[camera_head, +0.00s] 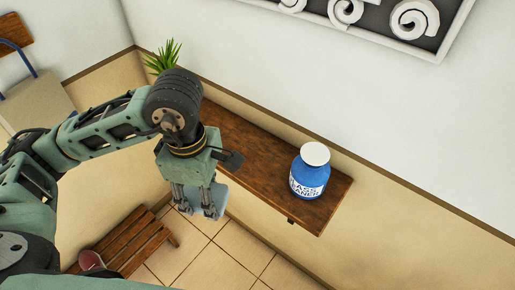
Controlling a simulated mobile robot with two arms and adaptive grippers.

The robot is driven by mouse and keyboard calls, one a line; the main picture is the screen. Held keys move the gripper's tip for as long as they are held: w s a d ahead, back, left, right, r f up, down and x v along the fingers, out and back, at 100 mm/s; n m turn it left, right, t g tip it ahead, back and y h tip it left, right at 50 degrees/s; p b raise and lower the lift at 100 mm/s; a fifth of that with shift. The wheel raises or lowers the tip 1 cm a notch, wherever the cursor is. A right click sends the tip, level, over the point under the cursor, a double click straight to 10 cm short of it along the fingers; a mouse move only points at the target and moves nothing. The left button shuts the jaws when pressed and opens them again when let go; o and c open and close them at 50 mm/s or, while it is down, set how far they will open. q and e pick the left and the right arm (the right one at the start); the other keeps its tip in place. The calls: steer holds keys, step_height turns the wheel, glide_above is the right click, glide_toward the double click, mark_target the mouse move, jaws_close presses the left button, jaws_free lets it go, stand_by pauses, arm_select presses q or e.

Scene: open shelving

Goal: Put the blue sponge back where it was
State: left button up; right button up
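My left gripper (201,209) comes in from the left and points down. It is shut on a light blue block, which looks like the blue sponge (220,194); the fingers hide part of it. The gripper and sponge show in front of the near edge of the brown wooden wall shelf (245,147), with floor tiles behind them. My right gripper is not in view.
A blue glass cleaner bottle (309,177) with a white cap stands near the shelf's right end. A green plant (163,57) shows behind my arm. The shelf surface between gripper and bottle is bare. A slatted wooden bench (128,243) stands low on the tiled floor.

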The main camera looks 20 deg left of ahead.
arm_select(q)
steer(key=r+n, duration=0.2)
steer(key=r, duration=0.1)
steer(key=shift+s+a+n+p, duration=0.1)
steer(key=shift+a+n+p, duration=0.2)
steer(key=shift+n, duration=0.1)
steer(key=shift+r+n, duration=0.25)
steer(key=shift+n, duration=0.05)
steer(key=shift+w+r, duration=0.15)
steer(key=shift+w, duration=0.05)
steer(key=p, duration=0.7)
glide_above(259, 155)
steer(key=s, duration=0.1)
steer(key=f, duration=0.1)
steer(key=f+p, duration=0.1)
steer(key=shift+w+f, duration=0.35)
steer(key=shift+f, duration=0.3)
step_height(259, 155, down, 3)
steer(key=shift+p, duration=1.25)
steer(key=shift+w+f, duration=0.2)
steer(key=shift+f, duration=0.25)
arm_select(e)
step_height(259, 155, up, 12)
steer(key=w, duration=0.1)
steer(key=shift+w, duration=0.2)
